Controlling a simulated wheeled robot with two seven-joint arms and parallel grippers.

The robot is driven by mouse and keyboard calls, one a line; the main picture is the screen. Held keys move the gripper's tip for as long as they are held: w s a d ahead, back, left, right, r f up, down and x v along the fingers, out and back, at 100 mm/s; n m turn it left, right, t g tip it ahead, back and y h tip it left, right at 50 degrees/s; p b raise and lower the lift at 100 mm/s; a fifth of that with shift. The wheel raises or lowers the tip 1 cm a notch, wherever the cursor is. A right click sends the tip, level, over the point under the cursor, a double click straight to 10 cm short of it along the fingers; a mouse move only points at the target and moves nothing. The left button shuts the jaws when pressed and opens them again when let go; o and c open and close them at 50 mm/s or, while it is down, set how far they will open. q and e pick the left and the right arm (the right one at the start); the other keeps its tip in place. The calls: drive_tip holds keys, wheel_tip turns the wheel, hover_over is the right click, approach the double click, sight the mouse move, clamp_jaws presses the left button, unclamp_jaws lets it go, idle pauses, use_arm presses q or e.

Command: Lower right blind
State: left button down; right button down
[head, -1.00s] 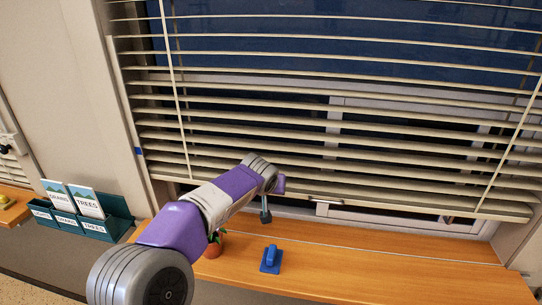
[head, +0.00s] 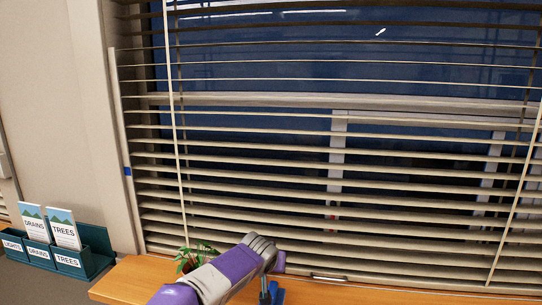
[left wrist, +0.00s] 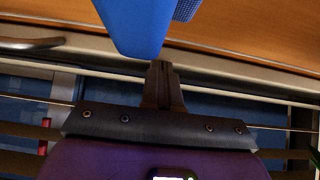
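A cream slatted blind (head: 330,185) hangs across the window in the head view, its lower slats closer together near the sill. Light cords run down it, one at the left (head: 174,110) and one at the right (head: 517,200). My left gripper (head: 265,294) is low in front of the blind, partly cut off by the picture's bottom edge. In the left wrist view its fingers (left wrist: 161,82) are together, close to a blue object (left wrist: 142,25); I cannot tell whether they touch it. My right gripper is not in view.
A wooden sill (head: 128,280) runs under the blind. A potted plant (head: 190,260) stands on it, partly behind my left arm. A dark green leaflet rack (head: 95,250) is at the left. A small blue mark (head: 127,171) is on the window's left frame.

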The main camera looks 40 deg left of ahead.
use_arm(q)
drive_tip(key=shift+f, duration=0.25)
drive_tip(key=shift+r, duration=0.1)
drive_tip(key=s+d+r+p, duration=0.4)
drive_tip(key=s+r+p, duration=0.1)
drive_tip(key=r, duration=0.6)
drive_tip(key=shift+s+r, duration=0.15)
drive_tip(key=shift+s, duration=0.25)
